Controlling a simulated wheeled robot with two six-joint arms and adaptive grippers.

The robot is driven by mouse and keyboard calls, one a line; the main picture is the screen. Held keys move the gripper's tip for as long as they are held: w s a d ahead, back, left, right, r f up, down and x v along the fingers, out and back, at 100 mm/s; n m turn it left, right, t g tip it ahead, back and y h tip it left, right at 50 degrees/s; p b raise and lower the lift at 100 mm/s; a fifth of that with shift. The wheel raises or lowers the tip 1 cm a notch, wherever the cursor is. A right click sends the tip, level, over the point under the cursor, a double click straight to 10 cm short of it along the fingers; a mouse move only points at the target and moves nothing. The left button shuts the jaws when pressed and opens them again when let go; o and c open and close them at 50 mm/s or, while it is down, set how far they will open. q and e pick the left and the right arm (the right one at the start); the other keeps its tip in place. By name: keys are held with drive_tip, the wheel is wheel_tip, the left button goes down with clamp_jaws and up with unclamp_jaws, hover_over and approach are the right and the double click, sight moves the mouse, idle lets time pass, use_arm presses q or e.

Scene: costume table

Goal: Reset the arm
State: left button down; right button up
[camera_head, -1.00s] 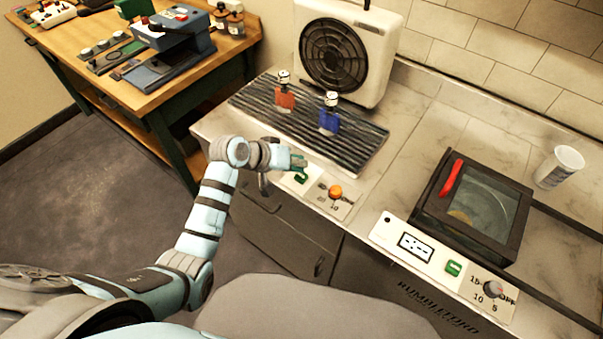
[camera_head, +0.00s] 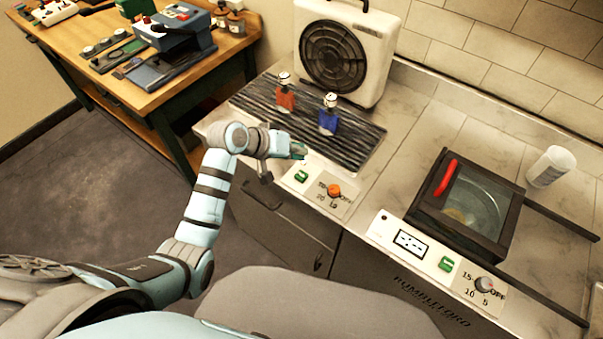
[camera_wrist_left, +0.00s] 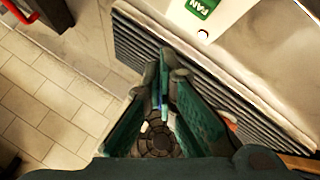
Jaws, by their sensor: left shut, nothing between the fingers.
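My left gripper (camera_head: 298,150) is over the front edge of the black ribbed mat (camera_head: 357,155). Its teal fingers are shut with nothing between them. In the left wrist view, the fingers of my left gripper (camera_wrist_left: 165,75) converge above the ribbed mat (camera_wrist_left: 135,42). The green fan switch (camera_head: 301,176) is just below and in front of the gripper, apart from it; it also shows in the wrist view (camera_wrist_left: 202,8). My right gripper is not in view.
A red bottle (camera_head: 285,98) and a blue bottle (camera_head: 328,118) stand on the mat before the white fan (camera_head: 378,45). An orange knob (camera_head: 334,190) is near the counter's front.

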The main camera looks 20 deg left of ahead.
use_arm(q)
drive_tip(key=shift+s, duration=0.1)
idle(0.4)
drive_tip(key=s+a+f+m+g+y, duration=0.1)
drive_tip(key=s+a+f+y, duration=0.1)
drive_tip(key=s+f, duration=0.3)
drive_tip(key=s+a+f+g+y, duration=0.1)
drive_tip(key=s+a+f, duration=0.1)
drive_tip(key=s, duration=0.6)
drive_tip(key=s+a+m+g+y, duration=0.1)
drive_tip(key=s+a+y, duration=0.15)
drive_tip(key=s, duration=0.65)
drive_tip(key=s+a+y, duration=0.1)
drive_tip(key=s+a, duration=0.3)
drive_tip(key=s, duration=0.4)
wheel_tip(320, 180, down, 21)
drive_tip(key=s+a+g+b, duration=0.2)
drive_tip(key=b, duration=0.1)
drive_tip(key=s+f+b, duration=0.2)
drive_tip(key=s+f, duration=1.2)
drive_tip(key=f, duration=0.2)
drive_tip(key=shift+s+a+f+n+g+b, duration=0.2)
drive_tip(key=shift+f+n+g+b, duration=0.1)
drive_tip(key=shift+f+g+b, duration=0.1)
idle(1.3)
